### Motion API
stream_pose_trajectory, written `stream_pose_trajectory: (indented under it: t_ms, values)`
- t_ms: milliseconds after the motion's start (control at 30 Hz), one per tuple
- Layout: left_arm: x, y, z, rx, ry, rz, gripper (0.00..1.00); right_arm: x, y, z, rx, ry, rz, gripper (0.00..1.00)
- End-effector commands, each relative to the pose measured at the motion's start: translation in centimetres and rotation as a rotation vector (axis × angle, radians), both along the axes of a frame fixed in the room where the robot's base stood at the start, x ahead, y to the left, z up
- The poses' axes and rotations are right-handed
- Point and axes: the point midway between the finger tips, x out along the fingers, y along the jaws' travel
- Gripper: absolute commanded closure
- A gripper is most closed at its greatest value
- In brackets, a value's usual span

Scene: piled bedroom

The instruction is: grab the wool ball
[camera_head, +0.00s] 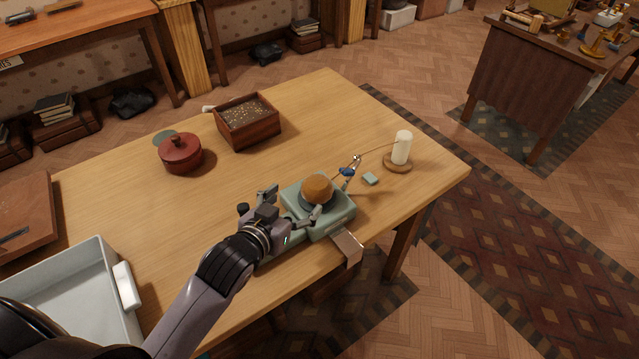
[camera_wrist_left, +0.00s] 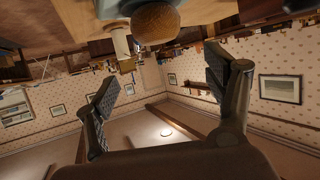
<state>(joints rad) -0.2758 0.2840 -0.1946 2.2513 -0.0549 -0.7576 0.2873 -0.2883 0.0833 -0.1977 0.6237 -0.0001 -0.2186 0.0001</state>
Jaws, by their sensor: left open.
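The wool ball (camera_head: 317,189) is a round orange-brown ball sitting on top of a pale green kitchen-scale-like box (camera_head: 342,219) near the table's front right. It also shows at the top of the left wrist view (camera_wrist_left: 155,22), which looks upside down. My left gripper (camera_head: 291,204) is open, its fingers spread at the near left side of the ball. In the left wrist view the ball lies beyond the open fingertips (camera_wrist_left: 160,78), with nothing between them. My right gripper is not in view.
A red lidded pot (camera_head: 180,152) and a wooden box (camera_head: 247,121) are behind. A grey tray (camera_head: 75,295) lies front left.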

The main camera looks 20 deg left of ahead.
Motion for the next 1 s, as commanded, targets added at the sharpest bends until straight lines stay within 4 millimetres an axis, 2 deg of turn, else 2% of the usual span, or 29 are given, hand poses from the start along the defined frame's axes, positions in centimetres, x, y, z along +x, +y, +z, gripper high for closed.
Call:
stream_pose_trajectory:
  t_ms: [33, 233, 400, 600, 1000]
  values:
    - [1.2, -0.2, -0.2, 0.0, -0.001, 0.0, 0.23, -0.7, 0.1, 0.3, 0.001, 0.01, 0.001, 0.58]
    - [5.0, -0.7, -1.9, 0.0, 0.0, 0.001, 0.23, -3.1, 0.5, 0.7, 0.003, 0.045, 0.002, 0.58]
    - [7.0, -1.0, -2.9, 0.0, 0.001, 0.0, 0.23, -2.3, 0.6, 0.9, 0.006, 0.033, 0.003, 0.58]
    - [8.0, -1.2, -3.3, 0.0, 0.002, 0.0, 0.23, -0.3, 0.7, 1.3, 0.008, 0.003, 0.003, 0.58]
    - [11.9, -1.9, -5.4, 0.0, 0.002, 0.0, 0.23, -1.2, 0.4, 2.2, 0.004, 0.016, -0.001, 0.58]
